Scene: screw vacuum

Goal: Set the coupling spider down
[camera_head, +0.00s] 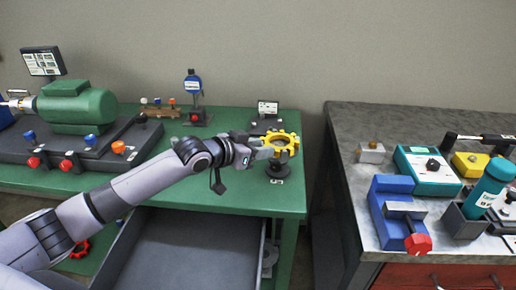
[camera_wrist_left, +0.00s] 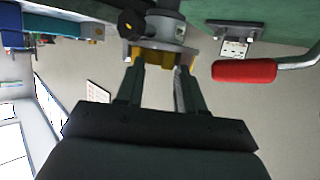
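The coupling spider (camera_head: 282,143) is a yellow toothed ring in the head view, near the right end of the green bench (camera_head: 232,195). My left gripper (camera_head: 268,148) reaches it from the left and has its fingers on the ring's near-left side. A small round black stand (camera_head: 277,167) is just below the spider; I cannot tell whether they touch. In the left wrist view, yellow parts of the spider (camera_wrist_left: 158,56) show at the fingertips (camera_wrist_left: 160,70), partly hidden by the fingers. My right gripper is not in view.
A green motor (camera_head: 78,105) on a dark base stands at the bench's left. A blue-topped device (camera_head: 194,95) is behind my arm. An open grey drawer (camera_head: 190,250) is below. A grey-topped cabinet (camera_head: 385,120) with tools stands right, across a gap. The bench front is mostly clear.

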